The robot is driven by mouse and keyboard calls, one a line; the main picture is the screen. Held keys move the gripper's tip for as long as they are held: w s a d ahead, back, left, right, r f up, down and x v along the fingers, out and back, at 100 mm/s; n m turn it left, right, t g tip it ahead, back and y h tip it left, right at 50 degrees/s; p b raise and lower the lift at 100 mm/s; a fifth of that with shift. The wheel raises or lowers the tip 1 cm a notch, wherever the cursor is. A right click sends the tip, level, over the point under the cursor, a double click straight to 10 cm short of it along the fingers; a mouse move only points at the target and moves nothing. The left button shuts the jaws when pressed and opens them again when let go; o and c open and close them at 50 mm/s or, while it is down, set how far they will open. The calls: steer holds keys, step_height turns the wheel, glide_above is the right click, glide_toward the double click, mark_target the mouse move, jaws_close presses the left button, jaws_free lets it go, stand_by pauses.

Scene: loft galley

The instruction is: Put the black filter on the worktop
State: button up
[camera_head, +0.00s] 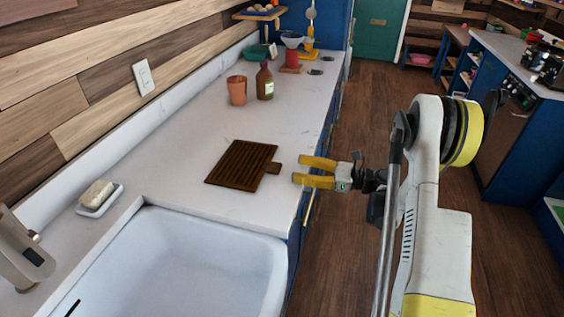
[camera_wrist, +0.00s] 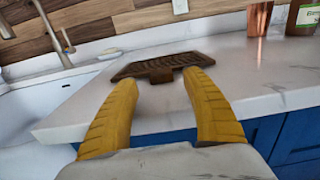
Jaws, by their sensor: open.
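A dark brown, ribbed flat panel (camera_head: 240,164) with a short tab lies flat on the white worktop (camera_head: 190,135), between the sink and the copper cup. I see no plainly black filter, and I cannot tell whether this panel is it. My gripper (camera_head: 299,169) has yellow fingers spread apart with nothing between them. It is at the worktop's front edge, to the right of the panel, with the fingers pointing at the tab. In the wrist view the panel (camera_wrist: 165,64) shows ahead of the fingertips, its tab lined up between them.
A white sink (camera_head: 210,255) adjoins the worktop's near end, with a soap dish (camera_head: 100,206) beside it. A copper cup (camera_head: 237,90) and brown bottle (camera_head: 264,80) stand beyond the panel. Bare worktop lies around the panel. Blue cabinets (camera_wrist: 300,135) are below the edge.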

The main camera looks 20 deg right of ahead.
steer(key=w+d+r+m+t+h, duration=0.25)
steer(key=r+m+t+h, duration=0.4)
steer(key=r+m, duration=0.9)
steer(key=w+d+r+m+t+h, duration=0.1)
steer(key=d+r+m+t+h, duration=0.25)
steer(key=r+m+h, duration=0.95)
steer(key=s+a+f+m+g+y, duration=0.1)
steer(key=s+a+f+m+g, duration=0.3)
steer(key=s, duration=0.6)
steer(key=s+a+f+m+g+y, duration=0.2)
steer(key=s+a+f+m+g, duration=0.3)
steer(key=s+a+f+m, duration=0.1)
steer(key=s+a+f+m+g+y, duration=0.2)
steer(key=s+a+f+m+g, duration=0.2)
steer(key=s, duration=0.9)
step_height(320, 180, down, 3)
steer(key=a+m, duration=0.2)
steer(key=m, duration=0.2)
steer(key=shift+s+g, duration=0.3)
steer(key=shift+a, duration=0.1)
